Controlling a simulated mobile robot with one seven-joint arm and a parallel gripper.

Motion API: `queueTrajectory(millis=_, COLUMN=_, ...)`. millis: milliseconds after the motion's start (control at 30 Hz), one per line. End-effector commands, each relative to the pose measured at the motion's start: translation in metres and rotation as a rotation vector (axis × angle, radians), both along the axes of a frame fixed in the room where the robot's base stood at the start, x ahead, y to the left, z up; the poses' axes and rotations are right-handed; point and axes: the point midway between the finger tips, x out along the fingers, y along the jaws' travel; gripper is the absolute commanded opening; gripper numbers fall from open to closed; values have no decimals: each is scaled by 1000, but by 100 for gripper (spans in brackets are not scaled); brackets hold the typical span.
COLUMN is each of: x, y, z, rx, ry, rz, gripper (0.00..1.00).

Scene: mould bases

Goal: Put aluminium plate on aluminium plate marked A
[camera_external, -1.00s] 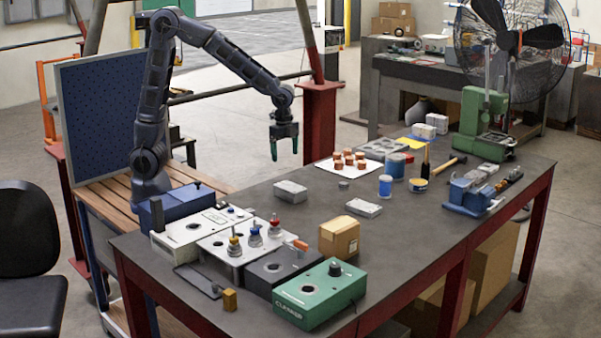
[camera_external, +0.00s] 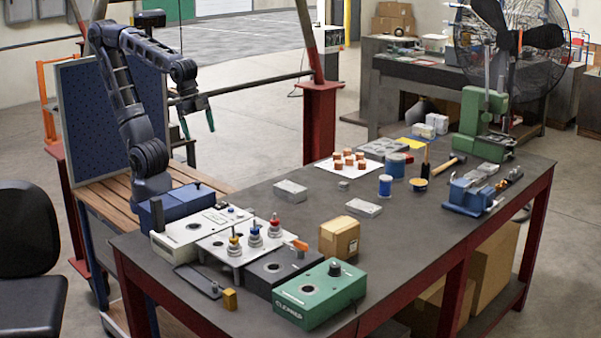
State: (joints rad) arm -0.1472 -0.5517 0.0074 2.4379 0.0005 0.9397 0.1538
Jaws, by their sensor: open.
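Two pale grey metal blocks that look like the aluminium plates lie flat on the dark table. One plate (camera_external: 290,191) is near the table's back left edge; the other plate (camera_external: 364,208) is to its right and closer to the front. They are apart. No letter A is readable on either at this size, so I cannot tell which is marked. My gripper (camera_external: 198,132) is open and empty, with green fingers pointing down. It hangs high at the left, well away from both plates.
A cardboard box (camera_external: 339,237) stands in front of the right plate. A white sheet with copper pieces (camera_external: 349,158) lies behind. A small grey cube (camera_external: 343,186) sits between. Fixtures with coloured knobs (camera_external: 254,237) and a green box (camera_external: 320,294) fill the front left.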

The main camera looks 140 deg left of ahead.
Motion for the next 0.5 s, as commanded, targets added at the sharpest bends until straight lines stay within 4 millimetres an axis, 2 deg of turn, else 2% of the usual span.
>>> queueTrajectory(millis=33, x=-12, y=-11, z=2, rx=-5, ry=-19, rz=-8, gripper=85)
queueTrajectory(millis=200, x=-43, y=-34, z=1, rx=-27, ry=-61, rz=-10, gripper=85)
queueTrajectory(millis=333, x=-57, y=-43, z=-1, rx=-40, ry=-80, rz=-9, gripper=85)
queueTrajectory(millis=500, x=-64, y=-47, z=-2, rx=-46, ry=-88, rz=-9, gripper=85)
